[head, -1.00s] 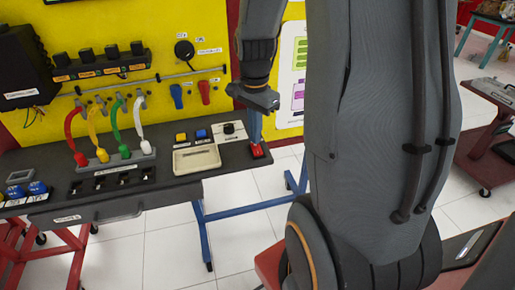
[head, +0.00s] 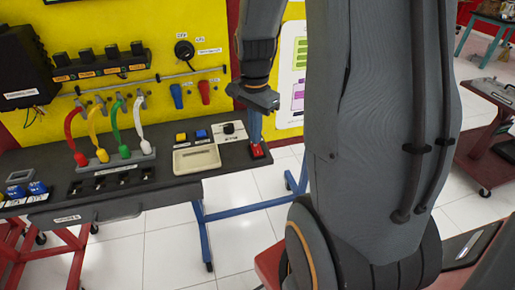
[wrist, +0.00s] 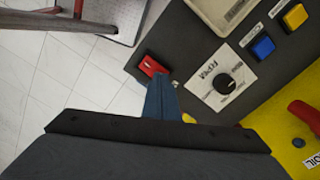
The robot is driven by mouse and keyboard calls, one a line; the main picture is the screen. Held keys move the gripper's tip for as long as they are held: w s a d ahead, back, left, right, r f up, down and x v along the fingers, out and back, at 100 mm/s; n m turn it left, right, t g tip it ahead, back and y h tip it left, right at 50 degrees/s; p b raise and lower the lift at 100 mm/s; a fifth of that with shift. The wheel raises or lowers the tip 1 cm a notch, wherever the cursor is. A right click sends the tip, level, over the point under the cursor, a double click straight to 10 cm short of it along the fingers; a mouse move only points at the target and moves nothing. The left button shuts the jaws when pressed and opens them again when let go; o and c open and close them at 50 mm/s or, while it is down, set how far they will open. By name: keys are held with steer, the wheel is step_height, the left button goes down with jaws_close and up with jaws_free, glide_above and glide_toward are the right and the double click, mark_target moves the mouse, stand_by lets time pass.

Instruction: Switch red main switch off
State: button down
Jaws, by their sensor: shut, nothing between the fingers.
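The red main switch (head: 258,151) is a small red rocker in a dark surround at the right end of the dark bench top. It also shows in the wrist view (wrist: 153,66), just beyond the fingertips. My gripper (head: 256,140) is shut and empty, pointing down with its blue fingers right above the switch. In the wrist view the shut fingers (wrist: 158,82) end at the near edge of the switch and hide part of its surround. I cannot tell whether the tips touch it, and the switch's on or off position is not clear.
A black rotary knob (head: 229,128) on a white plate, a blue button (head: 201,134), a yellow button (head: 181,137) and a cream tray (head: 197,160) lie left of the switch. The yellow panel (head: 150,100) stands behind. Open floor lies right of the bench edge.

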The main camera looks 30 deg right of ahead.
steer(key=shift+f+b, duration=0.35)
steer(key=shift+f, duration=0.4)
stand_by(0.7)
step_height(320, 180, up, 7)
steer(key=p, duration=0.6)
steer(key=shift+a, duration=0.1)
stand_by(0.6)
